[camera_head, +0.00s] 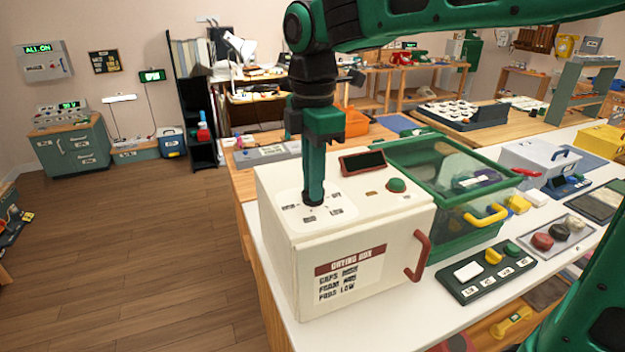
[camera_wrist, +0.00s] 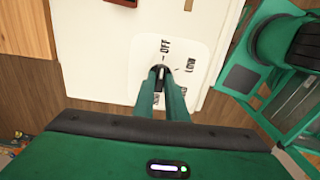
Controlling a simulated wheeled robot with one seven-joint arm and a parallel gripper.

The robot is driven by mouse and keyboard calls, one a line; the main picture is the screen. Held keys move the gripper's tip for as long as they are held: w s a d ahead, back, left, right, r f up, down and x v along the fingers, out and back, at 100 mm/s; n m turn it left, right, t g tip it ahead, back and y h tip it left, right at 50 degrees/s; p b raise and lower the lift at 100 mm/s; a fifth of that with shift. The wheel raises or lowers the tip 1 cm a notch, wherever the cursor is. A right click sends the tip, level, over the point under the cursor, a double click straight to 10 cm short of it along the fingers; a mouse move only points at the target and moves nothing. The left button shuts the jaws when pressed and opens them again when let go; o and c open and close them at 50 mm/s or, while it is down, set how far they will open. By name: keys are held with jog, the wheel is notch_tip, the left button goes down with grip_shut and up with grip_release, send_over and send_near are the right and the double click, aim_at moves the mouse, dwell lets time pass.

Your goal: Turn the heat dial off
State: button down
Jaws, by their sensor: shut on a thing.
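The heat dial (camera_wrist: 160,70) is a small black knob with a light pointer line on a white label plate (camera_head: 292,209) on top of the cream drying box (camera_head: 380,222). In the wrist view the plate shows OFF straight above the knob and LOW to its upper right; other words are partly hidden by my fingers. The pointer line runs roughly up and down in that view; which end is the pointer I cannot tell. My gripper (camera_head: 313,200) points straight down over the plate, its green fingers (camera_wrist: 161,82) shut on the dial. The fingers hide most of the knob.
The box top also holds a dark display (camera_head: 362,162) and a green button (camera_head: 396,185). A red handle (camera_head: 418,256) sticks out in front. A green clear-lidded bin (camera_head: 450,180) stands close on the right. A button panel (camera_head: 486,273) lies on the white table.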

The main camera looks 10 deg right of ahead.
jog(key=shift+w+r, duration=0.1)
jog(key=shift+w, duration=0.15)
jog(key=c, duration=1.8)
grip_release()
jog(key=shift+d, duration=0.1)
jog(key=shift+c, duration=0.2)
jog(key=shift+o, duration=0.2)
jog(key=shift+s, duration=0.1)
notch_tip(320, 180, up, 11)
jog(key=shift+f, duration=0.2)
